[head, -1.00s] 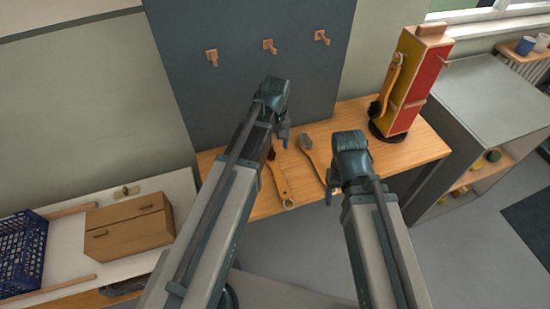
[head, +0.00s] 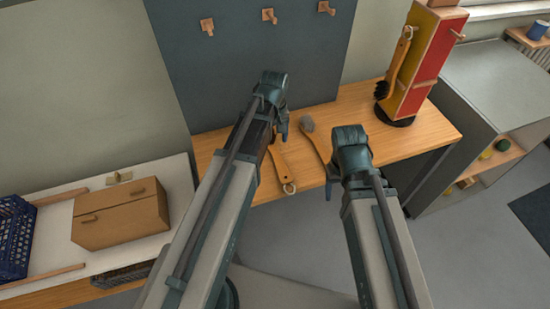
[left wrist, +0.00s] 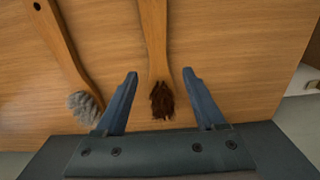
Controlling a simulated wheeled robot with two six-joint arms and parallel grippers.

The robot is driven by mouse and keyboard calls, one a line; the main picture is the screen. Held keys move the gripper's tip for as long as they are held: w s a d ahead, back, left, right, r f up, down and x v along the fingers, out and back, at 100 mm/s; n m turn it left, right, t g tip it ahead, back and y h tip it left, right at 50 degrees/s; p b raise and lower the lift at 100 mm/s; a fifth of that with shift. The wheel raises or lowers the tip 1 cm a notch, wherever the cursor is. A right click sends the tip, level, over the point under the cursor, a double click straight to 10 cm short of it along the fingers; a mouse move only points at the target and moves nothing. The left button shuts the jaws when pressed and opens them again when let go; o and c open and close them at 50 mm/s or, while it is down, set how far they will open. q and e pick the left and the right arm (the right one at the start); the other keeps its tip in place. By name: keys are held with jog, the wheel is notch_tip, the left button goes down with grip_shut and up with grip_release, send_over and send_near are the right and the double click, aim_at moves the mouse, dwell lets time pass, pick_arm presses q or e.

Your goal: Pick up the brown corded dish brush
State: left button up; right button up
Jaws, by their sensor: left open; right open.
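The brown-bristled dish brush (head: 281,167) lies on the wooden bench, with a cord loop at its handle end. In the head view its bristle end is hidden behind my left gripper (head: 280,132). In the left wrist view its dark brown bristles (left wrist: 161,100) show between the two spread fingers of my left gripper (left wrist: 163,85), which is open and empty. I cannot tell how high the fingers are above the bench. A grey-bristled brush (head: 318,143) lies beside it and also shows in the left wrist view (left wrist: 86,106). My right gripper (head: 332,185) is open near the bench's front edge.
A tall yellow and red stand (head: 440,45) with a black-bristled brush (head: 381,90) hanging on it is at the bench's right end. A dark pegboard (head: 250,60) rises behind. A wooden box (head: 122,225) and a blue crate (head: 15,240) are at left.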

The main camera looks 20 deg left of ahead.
aim_at(275, 152)
pick_arm(q)
jog(key=shift+f, duration=0.4)
pick_arm(e)
jog(key=shift+f, duration=0.4)
pick_arm(q)
jog(key=f+b, duration=0.5)
jog(key=shift+w+f, duration=0.15)
jog(key=shift+w, duration=0.05)
pick_arm(e)
notch_tip(275, 152, down, 5)
jog(key=shift+f, duration=0.1)
pick_arm(q)
grip_shut()
